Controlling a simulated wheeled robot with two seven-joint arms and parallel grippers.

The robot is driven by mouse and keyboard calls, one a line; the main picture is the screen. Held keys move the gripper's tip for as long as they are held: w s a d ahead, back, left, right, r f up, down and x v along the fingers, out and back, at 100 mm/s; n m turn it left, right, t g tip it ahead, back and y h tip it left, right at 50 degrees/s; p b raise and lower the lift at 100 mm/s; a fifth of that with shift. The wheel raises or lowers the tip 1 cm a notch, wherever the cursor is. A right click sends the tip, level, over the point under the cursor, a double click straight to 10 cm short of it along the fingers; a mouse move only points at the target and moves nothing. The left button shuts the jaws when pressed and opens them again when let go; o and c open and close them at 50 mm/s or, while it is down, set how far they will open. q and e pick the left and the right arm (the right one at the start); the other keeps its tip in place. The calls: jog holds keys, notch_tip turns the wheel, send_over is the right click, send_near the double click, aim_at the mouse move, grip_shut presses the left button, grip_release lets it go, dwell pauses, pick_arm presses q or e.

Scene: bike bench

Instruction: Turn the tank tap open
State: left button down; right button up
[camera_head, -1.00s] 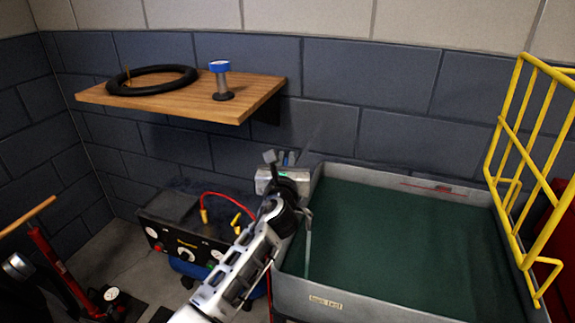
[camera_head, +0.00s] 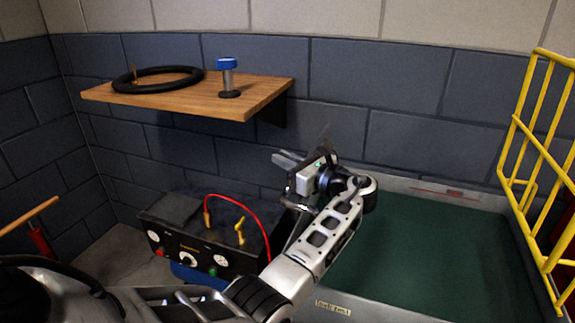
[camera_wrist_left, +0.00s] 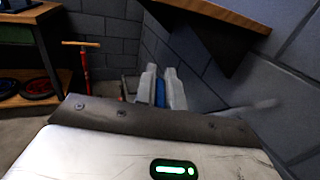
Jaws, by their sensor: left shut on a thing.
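The grey-rimmed tank (camera_head: 400,306) with dark green contents stands at the right in the head view. My left gripper (camera_head: 284,160) is above the tank's back left corner, its fingers pointing up and left. In the left wrist view its two pale fingers (camera_wrist_left: 162,85) are closed on a narrow blue piece (camera_wrist_left: 160,93), which looks like the tap's handle. The rest of the tap is hidden by the gripper and wrist, so I cannot tell how far it is turned. My right gripper is not in view.
A wooden wall shelf (camera_head: 180,100) holds a black ring (camera_head: 158,80) and a blue-topped post (camera_head: 228,78). A compressor panel (camera_head: 190,247) with a red hose (camera_head: 236,203) stands left of the tank. A yellow rack (camera_head: 532,165) rises at the right.

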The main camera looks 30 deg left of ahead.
pick_arm(q)
jog(key=n+g+b, duration=0.2)
jog(key=g, duration=0.1)
jog(key=shift+s+f, duration=0.1)
jog(key=shift+f, duration=0.15)
jog(key=shift+s+n+g+b, duration=0.15)
jog(key=shift+n+g+b, duration=0.65)
jog(key=shift+g, duration=0.4)
jog(key=shift+r, duration=0.1)
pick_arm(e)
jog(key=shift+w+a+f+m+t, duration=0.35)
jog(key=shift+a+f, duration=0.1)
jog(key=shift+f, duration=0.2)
pick_arm(q)
jog(key=shift+g+b, duration=0.3)
jog(key=shift+g, duration=0.1)
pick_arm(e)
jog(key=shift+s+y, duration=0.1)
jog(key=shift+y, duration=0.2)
pick_arm(q)
jog(key=c, duration=1.5)
grip_release()
jog(key=shift+s, duration=0.1)
jog(key=shift+r, duration=0.1)
